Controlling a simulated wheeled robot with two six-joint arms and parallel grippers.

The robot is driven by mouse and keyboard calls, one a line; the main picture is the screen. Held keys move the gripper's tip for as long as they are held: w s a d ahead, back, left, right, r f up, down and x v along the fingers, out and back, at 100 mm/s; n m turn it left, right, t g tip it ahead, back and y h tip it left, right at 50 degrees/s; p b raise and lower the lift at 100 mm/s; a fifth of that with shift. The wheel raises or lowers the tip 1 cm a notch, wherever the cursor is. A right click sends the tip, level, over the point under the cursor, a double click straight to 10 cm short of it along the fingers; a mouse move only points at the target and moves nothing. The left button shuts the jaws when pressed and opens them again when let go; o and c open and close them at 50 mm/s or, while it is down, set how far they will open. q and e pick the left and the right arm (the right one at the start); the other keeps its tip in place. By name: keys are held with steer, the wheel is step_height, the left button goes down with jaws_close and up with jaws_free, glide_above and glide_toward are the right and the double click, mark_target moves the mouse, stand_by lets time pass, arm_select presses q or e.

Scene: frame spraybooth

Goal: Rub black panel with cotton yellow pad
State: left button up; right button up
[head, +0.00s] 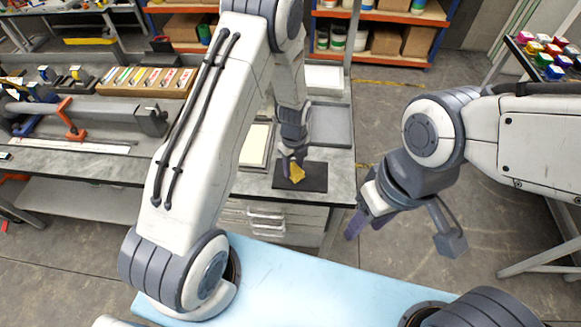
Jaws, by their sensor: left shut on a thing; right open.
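The black panel (316,182) lies flat on the grey workbench, near its front right corner. The yellow cotton pad (297,173) is at the panel's left-middle part. My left gripper (292,160) points down over the panel and is shut on the pad. The pad appears to be at the panel's surface, but I cannot tell how firmly it touches. My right gripper (398,236) is open and empty, held in the air to the right of the bench, above the floor.
A grey tray (331,125) and a pale framed panel (256,145) lie behind the black panel. A wooden box (150,82) of coloured items and a grey tool with an orange clamp (70,118) stand on the left bench. Shelves (390,60) stand behind. Open floor lies right.

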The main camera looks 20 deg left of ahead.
arm_select(q)
steer(key=shift+a+r+p, duration=0.1)
steer(key=shift+r+p, duration=0.8)
steer(key=shift+r, duration=0.75)
